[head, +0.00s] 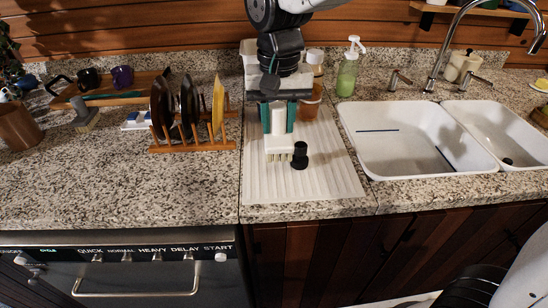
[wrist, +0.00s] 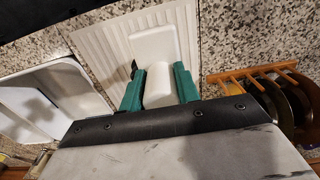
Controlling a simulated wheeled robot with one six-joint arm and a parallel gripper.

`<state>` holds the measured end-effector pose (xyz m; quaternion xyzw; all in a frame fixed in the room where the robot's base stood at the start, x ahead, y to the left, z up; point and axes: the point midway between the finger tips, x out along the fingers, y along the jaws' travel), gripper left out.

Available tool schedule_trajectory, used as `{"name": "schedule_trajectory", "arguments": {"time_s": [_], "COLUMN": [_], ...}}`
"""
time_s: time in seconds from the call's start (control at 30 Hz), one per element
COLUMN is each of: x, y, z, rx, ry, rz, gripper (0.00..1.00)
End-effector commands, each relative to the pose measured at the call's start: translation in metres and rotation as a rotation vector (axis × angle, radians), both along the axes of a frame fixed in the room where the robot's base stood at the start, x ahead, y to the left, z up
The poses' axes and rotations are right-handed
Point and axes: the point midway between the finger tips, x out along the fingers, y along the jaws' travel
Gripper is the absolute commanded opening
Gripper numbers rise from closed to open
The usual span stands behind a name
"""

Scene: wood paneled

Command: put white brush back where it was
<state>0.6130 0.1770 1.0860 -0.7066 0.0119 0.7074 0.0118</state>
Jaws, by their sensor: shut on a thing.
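The white brush (head: 279,149) is upright in my gripper (head: 279,128), its bristles pointing down at the ribbed white drain mat (head: 330,180). Whether the bristles touch the mat I cannot tell. In the wrist view the white brush (wrist: 153,45) shows between the two teal fingers of my gripper (wrist: 156,75), which is shut on it. A small black object (head: 300,156) stands on the mat just right of the brush. My arm hides part of the mat's back.
A wooden rack (head: 195,145) with plates stands left of the mat. The double white sink (head: 390,165) is to the right. Behind my gripper are an orange-brown cup (head: 311,103) and a green soap bottle (head: 347,72). The mat's front right is clear.

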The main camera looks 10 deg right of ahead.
Motion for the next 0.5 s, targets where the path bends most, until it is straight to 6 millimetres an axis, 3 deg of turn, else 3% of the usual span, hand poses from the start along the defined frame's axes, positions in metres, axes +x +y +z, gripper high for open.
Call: {"name": "schedule_trajectory", "arguments": {"time_s": [0.13,0.33,0.5], "x": [-0.001,0.0,0.0], "y": [0.0,-0.002,-0.001], "z": [-0.013,-0.05,-0.064], "rx": [-0.002,-0.002,0.0], "ry": [0.003,0.003,0.001], "rz": [0.0,-0.002,-0.002], "gripper": [0.07,0.07,0.07]}}
